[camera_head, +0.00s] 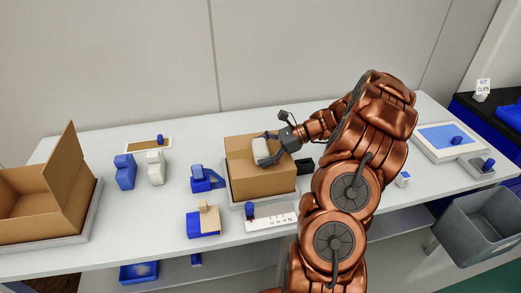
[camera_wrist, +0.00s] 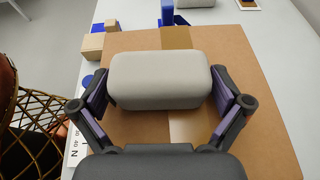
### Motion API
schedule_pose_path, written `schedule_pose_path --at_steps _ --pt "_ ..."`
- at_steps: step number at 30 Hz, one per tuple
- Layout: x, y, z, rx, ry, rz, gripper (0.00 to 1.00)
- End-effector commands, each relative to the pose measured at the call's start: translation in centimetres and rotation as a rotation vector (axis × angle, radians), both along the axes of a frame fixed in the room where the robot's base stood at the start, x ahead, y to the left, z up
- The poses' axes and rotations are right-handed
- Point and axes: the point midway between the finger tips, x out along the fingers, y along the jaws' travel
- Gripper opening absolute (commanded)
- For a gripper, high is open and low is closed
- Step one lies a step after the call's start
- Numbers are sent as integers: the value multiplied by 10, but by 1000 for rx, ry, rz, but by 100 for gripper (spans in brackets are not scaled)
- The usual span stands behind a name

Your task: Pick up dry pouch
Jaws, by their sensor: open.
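A pale grey, rounded block-like pouch (camera_head: 260,151) is at the brown cardboard box (camera_head: 262,186) in the middle of the table. It also shows in the wrist view (camera_wrist: 158,80), above a flat cardboard surface with a tape strip. My gripper (camera_head: 273,146) reaches it from the right. In the wrist view my open gripper (camera_wrist: 160,98) has one finger on each side of the pouch, close to its ends. I cannot tell whether the fingers touch it. The pouch's underside is hidden. I see no label on it.
An open carton (camera_head: 28,213) stands at the left. Blue items (camera_head: 205,180), a blue-and-wood block (camera_head: 203,220) and a white ruled plate (camera_head: 270,218) surround the box. A white-framed tray (camera_head: 447,142) and a grey bin (camera_head: 485,225) are at the right.

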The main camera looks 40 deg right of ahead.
Motion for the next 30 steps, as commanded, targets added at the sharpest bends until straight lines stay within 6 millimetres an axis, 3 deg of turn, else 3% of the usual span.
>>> schedule_pose_path --at_steps 3,17,30 --pt "0 0 0 0 0 0 99" --pt "0 0 0 -1 0 0 53" --pt "0 0 10 -2 0 -1 52"
